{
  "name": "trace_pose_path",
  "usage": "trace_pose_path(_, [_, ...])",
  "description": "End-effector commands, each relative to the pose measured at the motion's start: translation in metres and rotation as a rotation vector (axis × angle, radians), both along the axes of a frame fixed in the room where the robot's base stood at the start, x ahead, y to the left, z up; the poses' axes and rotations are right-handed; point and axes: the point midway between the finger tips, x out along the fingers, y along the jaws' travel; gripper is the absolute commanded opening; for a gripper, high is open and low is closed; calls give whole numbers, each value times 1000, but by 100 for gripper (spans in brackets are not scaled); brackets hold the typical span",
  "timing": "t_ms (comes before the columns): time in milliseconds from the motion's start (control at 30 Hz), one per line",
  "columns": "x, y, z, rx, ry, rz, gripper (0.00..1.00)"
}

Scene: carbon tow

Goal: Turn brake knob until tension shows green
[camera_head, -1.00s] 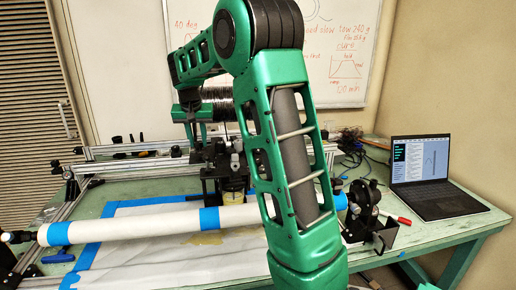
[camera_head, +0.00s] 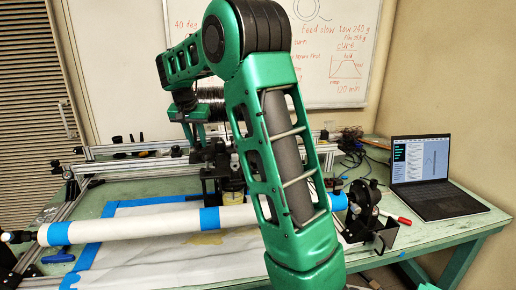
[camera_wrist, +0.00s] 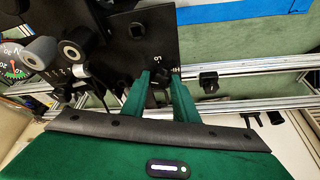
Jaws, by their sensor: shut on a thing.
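In the wrist view, my gripper (camera_wrist: 160,88) has its two green fingers closed in on the dark brake knob (camera_wrist: 158,76) on a black plate with white scale marks. The fingers and dark plate hide most of the knob, so its turn angle cannot be told.
A white tube with blue bands (camera_head: 150,226) spans the green table. Two grey rollers (camera_wrist: 40,50) and a cable sit beside the plate. Metal rails (camera_wrist: 250,68) run behind. A laptop (camera_head: 420,170) stands at right, near a black end bracket (camera_head: 365,205).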

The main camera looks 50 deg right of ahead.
Motion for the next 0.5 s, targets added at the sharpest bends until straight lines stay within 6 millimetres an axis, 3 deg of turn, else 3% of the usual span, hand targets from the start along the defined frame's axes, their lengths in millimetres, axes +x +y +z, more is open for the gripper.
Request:
trace_pose_path(133, [-1,-3,-1,-2,1,-6,9])
trace_pose_path(167, [-1,-3,-1,-2,1,-6,34])
trace_pose_path(200, [-1,-3,-1,-2,1,-5,43])
trace_pose_path(500, [-1,-1,0,-1,0,-3,45])
